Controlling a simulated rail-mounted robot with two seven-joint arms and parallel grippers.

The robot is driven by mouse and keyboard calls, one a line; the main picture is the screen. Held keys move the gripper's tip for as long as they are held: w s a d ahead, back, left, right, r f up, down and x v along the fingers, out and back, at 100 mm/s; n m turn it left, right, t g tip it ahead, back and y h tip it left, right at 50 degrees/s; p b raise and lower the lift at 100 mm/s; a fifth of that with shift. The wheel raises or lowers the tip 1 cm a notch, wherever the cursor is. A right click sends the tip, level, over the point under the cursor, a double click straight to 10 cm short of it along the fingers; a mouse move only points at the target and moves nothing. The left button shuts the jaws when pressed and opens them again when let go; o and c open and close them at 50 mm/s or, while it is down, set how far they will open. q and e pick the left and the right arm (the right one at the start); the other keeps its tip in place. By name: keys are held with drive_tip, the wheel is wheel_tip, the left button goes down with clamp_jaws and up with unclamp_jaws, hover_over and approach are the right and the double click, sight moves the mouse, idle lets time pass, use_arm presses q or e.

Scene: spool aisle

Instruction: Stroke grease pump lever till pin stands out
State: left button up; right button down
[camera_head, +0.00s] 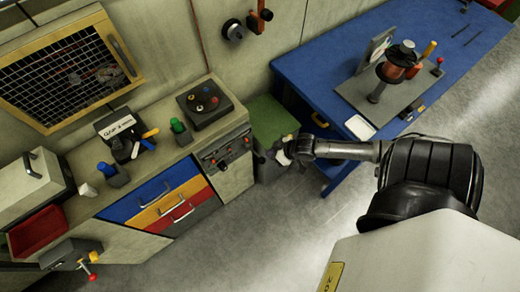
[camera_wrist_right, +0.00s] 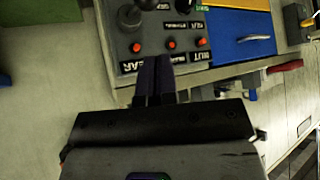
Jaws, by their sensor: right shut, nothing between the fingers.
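On the blue bench (camera_head: 300,70) stands a device with a reddish-brown body (camera_head: 393,71), a black top and a yellow-handled part on a grey plate. A small lever with a red ball (camera_head: 440,61) is beside it. I cannot tell for sure which part is the grease pump lever, and no pin can be made out. My right gripper (camera_head: 284,157) is well left of this device, by the end of the grey cabinet. In the right wrist view its dark fingers (camera_wrist_right: 154,76) are together and empty, in front of a control panel (camera_wrist_right: 165,40). My left gripper is out of view.
The cabinet's front panel (camera_head: 228,150) has red knobs. Blue, yellow and red drawers (camera_head: 170,205) are left of it. A green-topped box (camera_head: 268,120) stands between cabinet and bench. A red-knobbed fixture (camera_head: 75,258) is at lower left. The floor in front is clear.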

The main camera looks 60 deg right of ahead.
drive_tip(key=shift+s+d+f+n+g, duration=0.2)
drive_tip(key=shift+s+f+n+g, duration=0.15)
drive_tip(key=shift+s+f, duration=0.2)
drive_tip(key=shift+s+d+f+n+g, duration=0.25)
drive_tip(key=shift+s+f+n, duration=0.15)
drive_tip(key=shift+f, duration=0.1)
